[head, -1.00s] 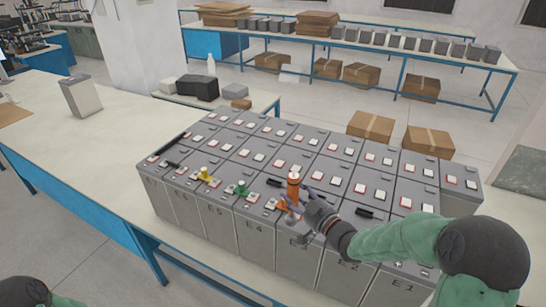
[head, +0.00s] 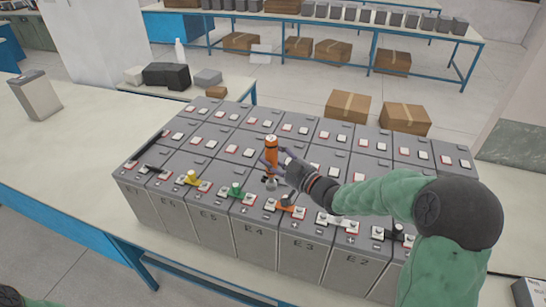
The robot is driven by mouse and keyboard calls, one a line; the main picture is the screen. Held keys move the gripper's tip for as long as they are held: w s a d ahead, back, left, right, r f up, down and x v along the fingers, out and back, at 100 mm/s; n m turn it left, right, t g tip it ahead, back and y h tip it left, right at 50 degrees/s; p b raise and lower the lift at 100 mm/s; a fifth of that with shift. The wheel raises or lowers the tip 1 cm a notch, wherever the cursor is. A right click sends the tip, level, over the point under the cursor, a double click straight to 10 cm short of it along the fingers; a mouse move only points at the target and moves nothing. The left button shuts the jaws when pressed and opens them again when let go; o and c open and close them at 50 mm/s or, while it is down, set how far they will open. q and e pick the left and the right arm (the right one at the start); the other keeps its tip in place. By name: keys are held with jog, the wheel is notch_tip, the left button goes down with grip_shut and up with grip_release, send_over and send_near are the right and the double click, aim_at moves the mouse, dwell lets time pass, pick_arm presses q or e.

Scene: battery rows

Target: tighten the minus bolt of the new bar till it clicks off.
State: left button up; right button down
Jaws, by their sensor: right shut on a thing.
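My right gripper (head: 275,164) is shut on an upright orange tool (head: 271,150) above the battery rows. The tool's lower end is behind the orange bar, apart from it in the picture; I cannot tell its exact height. The orange bar (head: 287,208) spans the front batteries marked E4 (head: 252,231) and E3 (head: 317,248), with small bolt heads on it. Which bar is the new one, and which bolt is minus, is too small to tell. My left gripper is out of view; a bit of its arm shows at bottom left.
Cardboard boxes (head: 347,107) lie on the floor behind.

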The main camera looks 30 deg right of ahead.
aim_at(274, 182)
jog(key=shift+w, duration=0.15)
jog(key=shift+f+b, duration=0.55)
jog(key=shift+b, duration=0.15)
jog(key=shift+f+b, duration=0.8)
jog(key=shift+f, duration=0.1)
jog(key=shift+f+b, duration=1.15)
jog(key=shift+f, duration=0.1)
jog(key=shift+f+b, duration=0.8)
jog(key=shift+f, duration=0.05)
jog(key=shift+f+b, duration=0.3)
jog(key=shift+b, duration=0.65)
dwell(2.1)
jog(key=shift+f+b, duration=0.2)
jog(key=shift+b, duration=0.1)
dwell(0.8)
